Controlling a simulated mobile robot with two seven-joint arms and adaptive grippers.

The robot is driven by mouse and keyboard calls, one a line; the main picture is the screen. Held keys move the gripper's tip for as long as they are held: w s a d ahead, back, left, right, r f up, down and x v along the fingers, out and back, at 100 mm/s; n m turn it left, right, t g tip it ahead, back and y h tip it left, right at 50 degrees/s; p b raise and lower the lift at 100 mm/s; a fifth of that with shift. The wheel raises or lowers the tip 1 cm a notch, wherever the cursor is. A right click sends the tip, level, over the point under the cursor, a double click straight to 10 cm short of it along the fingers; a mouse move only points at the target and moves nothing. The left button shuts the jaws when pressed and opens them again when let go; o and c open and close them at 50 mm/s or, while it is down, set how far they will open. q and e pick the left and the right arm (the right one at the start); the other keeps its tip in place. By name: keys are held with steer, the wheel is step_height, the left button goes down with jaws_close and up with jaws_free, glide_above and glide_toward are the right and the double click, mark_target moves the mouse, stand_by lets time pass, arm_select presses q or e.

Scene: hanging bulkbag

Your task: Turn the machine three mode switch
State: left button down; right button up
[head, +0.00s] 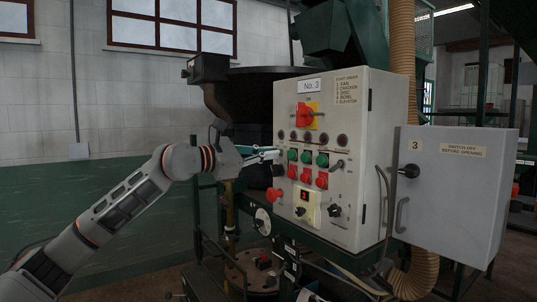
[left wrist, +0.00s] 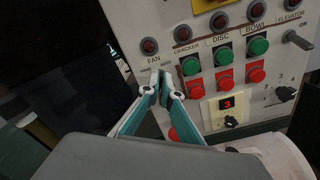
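The No. 3 control panel (head: 352,110) is a light grey box with lamps, buttons and switches. My left gripper (head: 279,152) reaches its left edge, level with the green buttons. In the left wrist view my gripper (left wrist: 161,76) has its fingertips close together over the panel below the FAN label, with a narrow gap between them. Small lettering shows just above the tips. My right gripper is out of view.
A red-on-yellow rotary handle (head: 305,116) is above the lamps. A red mushroom button (head: 275,195) is at the lower left, near a red digit display (head: 304,196) and a black knob (head: 335,211).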

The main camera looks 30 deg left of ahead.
arm_select(q)
steer(key=c, duration=2.3)
jaws_free()
steer(key=shift+s+a, duration=0.1)
steer(key=shift+v, duration=5.9)
